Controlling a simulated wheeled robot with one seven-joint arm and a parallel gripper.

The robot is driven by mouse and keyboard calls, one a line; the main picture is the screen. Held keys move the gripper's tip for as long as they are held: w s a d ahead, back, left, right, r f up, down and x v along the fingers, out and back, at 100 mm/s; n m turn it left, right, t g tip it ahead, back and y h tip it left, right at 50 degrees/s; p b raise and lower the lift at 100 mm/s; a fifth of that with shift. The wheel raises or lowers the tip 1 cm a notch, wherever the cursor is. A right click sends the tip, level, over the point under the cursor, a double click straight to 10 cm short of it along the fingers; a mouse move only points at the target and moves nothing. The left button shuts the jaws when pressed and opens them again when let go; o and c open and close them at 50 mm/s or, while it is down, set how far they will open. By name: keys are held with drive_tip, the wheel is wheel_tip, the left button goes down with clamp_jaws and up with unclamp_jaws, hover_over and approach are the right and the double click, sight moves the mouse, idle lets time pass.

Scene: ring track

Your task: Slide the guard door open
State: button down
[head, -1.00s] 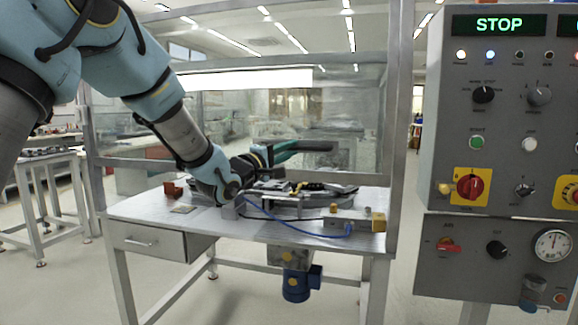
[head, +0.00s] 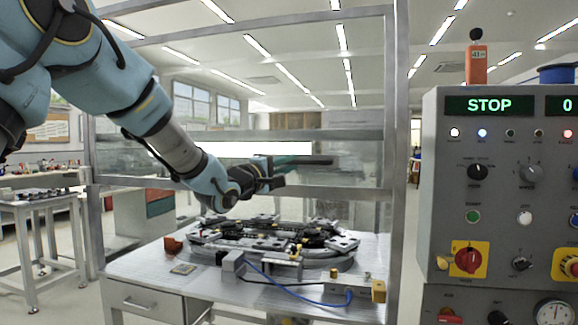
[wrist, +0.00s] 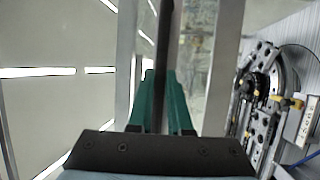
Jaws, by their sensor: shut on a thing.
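The guard door is a clear panel in a grey metal frame, and its lower rail (head: 345,191) crosses the head view above the machine table. A dark bar handle on the door runs upright in the wrist view (wrist: 165,35). My gripper (head: 305,161) is at the handle, in front of the door. In the wrist view its teal fingers (wrist: 161,82) close on the dark bar from both sides. The fingers hide part of the bar.
A round ring-track machine (head: 270,242) sits on the metal table (head: 150,262) below my gripper. A grey control panel (head: 500,200) showing STOP stands at the right. Metal posts (head: 394,130) flank the door. A side table (head: 40,210) stands at left.

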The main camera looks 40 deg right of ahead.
drive_tip(key=c, duration=0.8)
unclamp_jaws()
drive_tip(key=shift+c, duration=0.2)
drive_tip(key=b+v, duration=0.2)
drive_tip(key=v, duration=0.9)
drive_tip(key=shift+d, duration=0.1)
